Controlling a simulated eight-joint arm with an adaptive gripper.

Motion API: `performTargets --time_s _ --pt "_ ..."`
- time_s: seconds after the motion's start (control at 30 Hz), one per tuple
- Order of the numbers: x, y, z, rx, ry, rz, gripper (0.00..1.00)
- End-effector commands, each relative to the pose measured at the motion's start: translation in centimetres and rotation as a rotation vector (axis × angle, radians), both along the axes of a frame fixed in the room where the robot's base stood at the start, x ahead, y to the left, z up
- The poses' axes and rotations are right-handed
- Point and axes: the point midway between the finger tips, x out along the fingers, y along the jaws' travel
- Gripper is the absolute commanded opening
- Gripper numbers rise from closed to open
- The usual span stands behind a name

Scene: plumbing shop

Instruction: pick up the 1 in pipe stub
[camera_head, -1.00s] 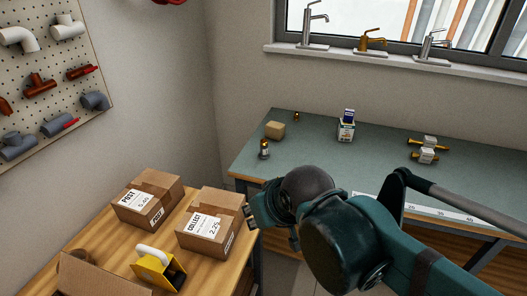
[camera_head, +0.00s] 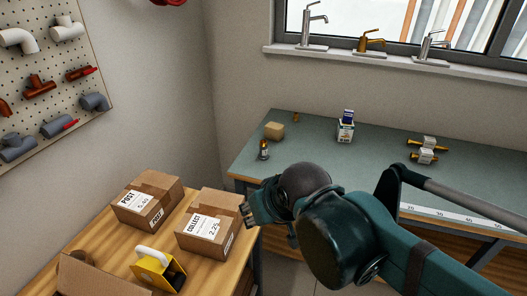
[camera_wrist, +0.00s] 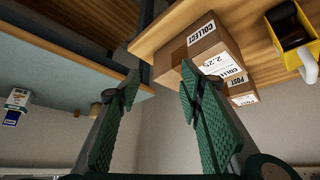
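I cannot tell for sure which thing is the 1 in pipe stub. A small brass piece (camera_head: 295,117) stands at the back of the grey-green bench, and a short brass-and-dark piece (camera_head: 264,150) stands nearer its left front edge. Two brass pieces with white tags, an upper one (camera_head: 428,142) and a lower one (camera_head: 425,156), lie further right. My gripper (camera_head: 250,211) is beside the collect box, left of the bench's front edge and apart from these pieces. In the wrist view my gripper (camera_wrist: 157,85) has its green-padded fingers wide apart, with nothing between them.
A cardboard block (camera_head: 274,130) and a small white-and-blue carton (camera_head: 346,130) stand on the bench (camera_head: 310,152). The wooden table holds the collect box (camera_head: 208,224), the post box (camera_head: 148,198), a yellow tape dispenser (camera_head: 158,270) and an open carton (camera_head: 95,280). The bench middle is clear.

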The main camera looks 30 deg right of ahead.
Motion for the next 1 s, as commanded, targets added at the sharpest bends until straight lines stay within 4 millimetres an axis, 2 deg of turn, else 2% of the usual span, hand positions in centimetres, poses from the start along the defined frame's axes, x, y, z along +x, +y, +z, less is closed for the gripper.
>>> performTargets --time_s 0.37,1.0 --pt "4.5 -1.8 2.4 0.006 0.022 -0.095 0.37" --pt "14.4 -6.0 4.6 0.017 0.054 -0.306 0.37"
